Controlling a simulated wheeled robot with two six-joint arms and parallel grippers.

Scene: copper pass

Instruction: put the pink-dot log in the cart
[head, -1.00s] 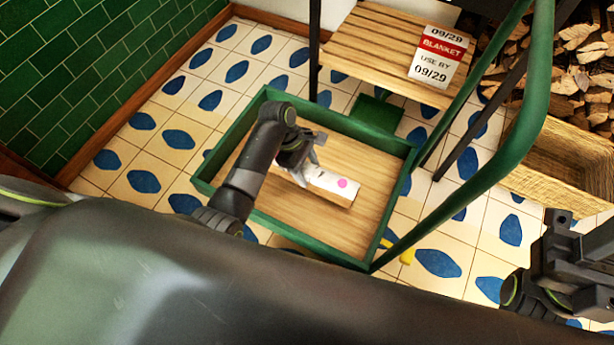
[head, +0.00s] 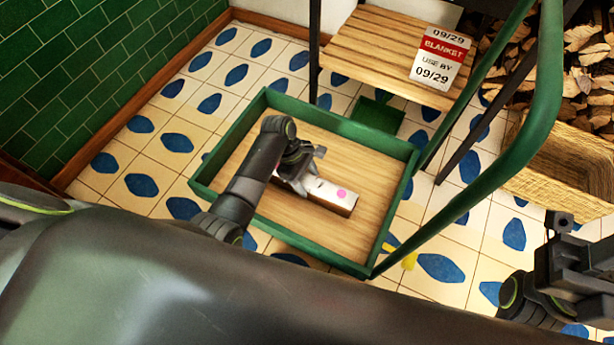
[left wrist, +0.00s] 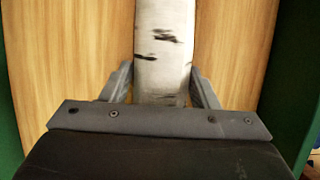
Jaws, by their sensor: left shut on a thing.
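The pink-dot log (head: 328,194) is pale with a pink dot near its right end. It lies inside the green-rimmed cart (head: 285,233), over the cart's wooden floor; I cannot tell if it touches the floor. My left gripper (head: 297,181) is shut on the log near its left end, which the gripper partly hides. In the left wrist view the log (left wrist: 164,45) shows white bark with dark marks between the two fingers (left wrist: 162,88). My right gripper (head: 560,235) is at the right edge, partly out of frame; its jaws are unclear.
A wooden shelf (head: 370,50) with a blanket label (head: 440,58) stands behind the cart. A green handle rail (head: 480,195) rises at the cart's right. A woven basket (head: 560,170) and stacked firewood (head: 590,60) are at right.

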